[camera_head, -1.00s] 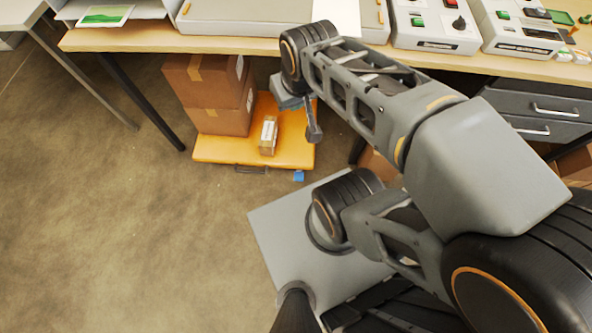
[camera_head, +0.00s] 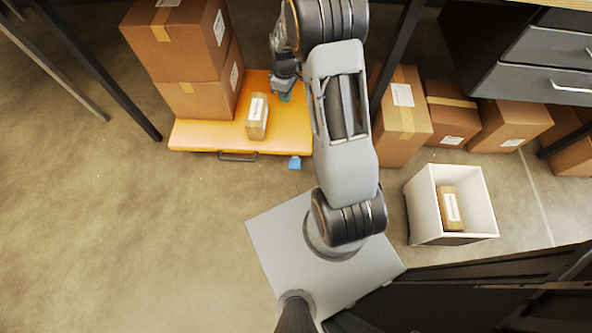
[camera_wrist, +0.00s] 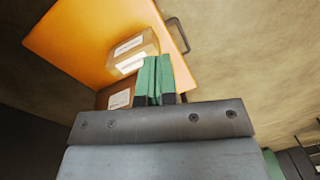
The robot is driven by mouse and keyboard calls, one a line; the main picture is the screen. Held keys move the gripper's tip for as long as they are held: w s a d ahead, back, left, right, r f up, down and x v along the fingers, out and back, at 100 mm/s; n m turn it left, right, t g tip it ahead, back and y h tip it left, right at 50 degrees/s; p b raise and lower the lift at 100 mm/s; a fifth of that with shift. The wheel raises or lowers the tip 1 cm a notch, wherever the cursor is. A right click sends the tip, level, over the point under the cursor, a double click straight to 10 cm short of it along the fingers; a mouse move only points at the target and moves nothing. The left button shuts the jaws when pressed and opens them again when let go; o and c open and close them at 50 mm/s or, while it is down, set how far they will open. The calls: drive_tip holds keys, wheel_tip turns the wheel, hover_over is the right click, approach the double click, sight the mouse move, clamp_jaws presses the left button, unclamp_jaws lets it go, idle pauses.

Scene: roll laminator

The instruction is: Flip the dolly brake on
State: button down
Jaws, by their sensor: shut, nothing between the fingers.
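The orange dolly (camera_head: 190,135) sits on the floor under the table, with a dark handle (camera_head: 238,157) on its front edge. A small blue tab (camera_head: 295,162), seemingly the brake pedal, sticks out near its front right corner. My gripper (camera_head: 286,96) is above the right part of the dolly, shut and empty, apart from the blue tab. In the wrist view, its green fingertips (camera_wrist: 155,75) are together, with the dolly (camera_wrist: 75,40) and handle (camera_wrist: 180,36) beyond them. I cannot make out the blue tab there.
Stacked cardboard boxes (camera_head: 185,50) and a small labelled box (camera_head: 257,117) are on the dolly. More cartons (camera_head: 402,120) stand to the right, past a dark table leg (camera_head: 398,55). A white bin (camera_head: 420,205) holds a small box. The floor front left is clear.

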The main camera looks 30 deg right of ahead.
sight(296, 164)
drive_tip(key=d+f+n+g+b, duration=0.1)
drive_tip(key=d+f+n+b, duration=0.2)
drive_tip(key=f, duration=2.5)
drive_tip(key=b, duration=0.5)
drive_tip(key=shift+s+d+f+n+g+y, duration=0.15)
drive_tip(key=shift+d+f+n+g+y, duration=0.05)
drive_tip(key=shift+d+n+g+y, duration=0.2)
drive_tip(key=shift+f, duration=0.1)
drive_tip(key=b+x, duration=0.6)
drive_tip(key=x, duration=0.7)
drive_tip(key=shift+s+a+f, duration=0.1)
drive_tip(key=shift+s+f, duration=0.05)
drive_tip(key=shift+f, duration=0.2)
